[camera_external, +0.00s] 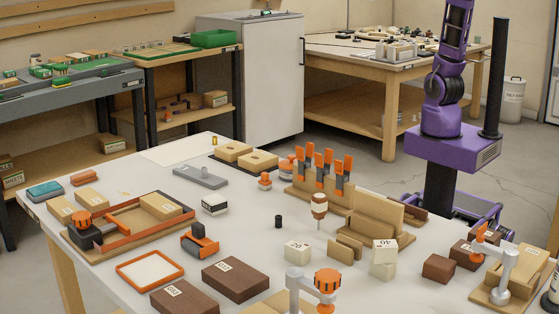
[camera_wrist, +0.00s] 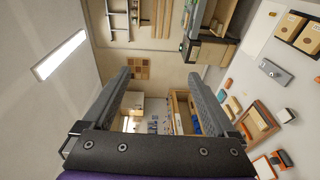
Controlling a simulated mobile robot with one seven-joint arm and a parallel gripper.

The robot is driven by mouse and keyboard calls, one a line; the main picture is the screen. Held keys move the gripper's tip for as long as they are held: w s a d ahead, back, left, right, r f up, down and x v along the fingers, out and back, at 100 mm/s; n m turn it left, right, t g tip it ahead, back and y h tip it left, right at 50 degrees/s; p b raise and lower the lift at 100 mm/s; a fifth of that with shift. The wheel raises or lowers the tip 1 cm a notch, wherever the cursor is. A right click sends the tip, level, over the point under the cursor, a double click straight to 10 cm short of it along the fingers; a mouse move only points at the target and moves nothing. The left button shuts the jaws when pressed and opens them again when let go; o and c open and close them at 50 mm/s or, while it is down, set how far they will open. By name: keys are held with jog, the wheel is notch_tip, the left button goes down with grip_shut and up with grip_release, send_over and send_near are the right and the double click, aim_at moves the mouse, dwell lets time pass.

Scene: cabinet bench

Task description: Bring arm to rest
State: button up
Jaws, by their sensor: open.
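My purple arm (camera_external: 447,90) rises from its base at the right of the external view, behind the white bench (camera_external: 110,170). The upper part of the arm leaves the top of that picture, so my gripper is hidden there. In the wrist view my gripper (camera_wrist: 160,75) shows two dark fingers spread wide apart. It is open, with nothing between the fingers. Past them the room's wall, shelves and ceiling show, turned sideways. The bench top lies off to the right in the wrist view, apart from the fingers.
The bench holds a wooden tray with an orange rim (camera_external: 133,221), brown boxes (camera_external: 236,279), a rack of orange-handled tools (camera_external: 318,180) and a clamp stand (camera_external: 300,285). A grey cabinet (camera_external: 255,80) and another wooden table (camera_external: 350,100) stand behind. Floor around my base looks mostly clear.

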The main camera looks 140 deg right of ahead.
jog(key=s+d+f+n+b, duration=0.1)
jog(key=s+d+f, duration=0.2)
jog(key=d+f, duration=0.8)
jog(key=s+d+f+n+g+y+p, duration=0.1)
jog(key=s+f+y, duration=0.15)
jog(key=f, duration=0.25)
jog(key=s+d+f+y+p, duration=0.1)
jog(key=s+d+f+y, duration=0.1)
jog(key=f+y, duration=0.3)
jog(key=s+a+f+m+t+y+p, duration=0.1)
jog(key=s+a+y, duration=0.4)
jog(key=a, duration=0.6)
jog(key=s+a+f+m+t+y+p, duration=0.1)
jog(key=s+a+m+t+y+p, duration=0.1)
jog(key=s+a+y+p, duration=0.2)
jog(key=s+a, duration=0.3)
jog(key=a, duration=0.5)
jog(key=shift+s+f+m+t+y, duration=0.3)
jog(key=shift+f+m+y, duration=0.05)
jog(key=shift+f+m, duration=0.05)
